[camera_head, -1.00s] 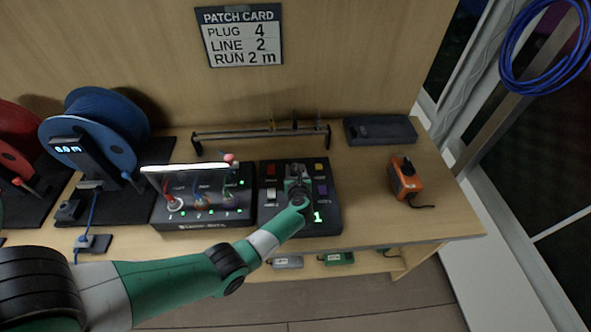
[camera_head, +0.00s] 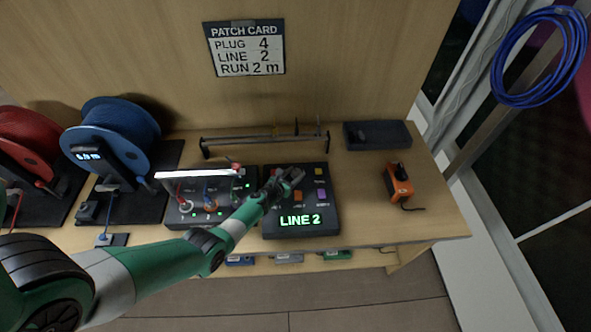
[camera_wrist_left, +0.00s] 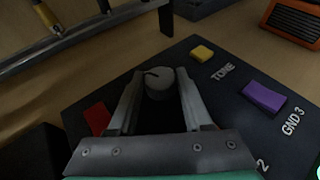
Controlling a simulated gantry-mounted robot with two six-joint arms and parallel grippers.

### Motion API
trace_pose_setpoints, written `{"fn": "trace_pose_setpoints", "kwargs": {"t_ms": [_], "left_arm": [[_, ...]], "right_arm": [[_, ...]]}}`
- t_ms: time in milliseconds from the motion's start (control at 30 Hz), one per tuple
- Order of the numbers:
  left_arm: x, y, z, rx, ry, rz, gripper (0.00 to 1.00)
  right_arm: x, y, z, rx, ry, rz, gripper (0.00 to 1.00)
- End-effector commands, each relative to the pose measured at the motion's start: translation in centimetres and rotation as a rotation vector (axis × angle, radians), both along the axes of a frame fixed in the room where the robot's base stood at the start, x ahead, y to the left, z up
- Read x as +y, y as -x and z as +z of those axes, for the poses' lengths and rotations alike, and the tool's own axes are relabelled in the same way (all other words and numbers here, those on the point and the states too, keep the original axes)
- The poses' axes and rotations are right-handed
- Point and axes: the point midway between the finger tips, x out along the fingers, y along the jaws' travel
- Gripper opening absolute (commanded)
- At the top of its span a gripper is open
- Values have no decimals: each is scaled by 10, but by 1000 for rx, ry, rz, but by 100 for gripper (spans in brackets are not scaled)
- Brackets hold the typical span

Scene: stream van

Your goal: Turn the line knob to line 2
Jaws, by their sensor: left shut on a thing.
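The black control box (camera_head: 325,222) stands on the bench, and its green display (camera_head: 300,221) reads LINE 2. The grey round knob (camera_wrist_left: 159,82) shows in the left wrist view, with a dark mark on its top. My left gripper (camera_head: 290,174) reaches over the back part of the box. In the left wrist view its two fingers (camera_wrist_left: 158,90) are shut on the knob, one on each side. In the head view the gripper covers the knob. The patch card (camera_head: 245,48) on the back panel reads plug 4, line 2, run 2 m. My right gripper is out of view.
A yellow button (camera_wrist_left: 202,53) and a purple button (camera_wrist_left: 264,96) sit right of the knob. A red button (camera_wrist_left: 98,118) is beside the left finger. Left stand a socket box (camera_head: 222,213) and a blue reel (camera_head: 122,128); right, an orange device (camera_head: 398,186).

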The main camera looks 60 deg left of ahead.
Motion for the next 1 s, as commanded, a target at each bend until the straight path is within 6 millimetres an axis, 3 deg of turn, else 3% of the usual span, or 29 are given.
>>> {"fn": "trace_pose_setpoints", "kwargs": {"t_ms": [400, 1000], "left_arm": [[4, 1, -1, -3, -1, -245, 0], [3, 2, 0, 0, 3, -298, 0]], "right_arm": [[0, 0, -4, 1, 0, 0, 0], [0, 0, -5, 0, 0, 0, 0]]}}
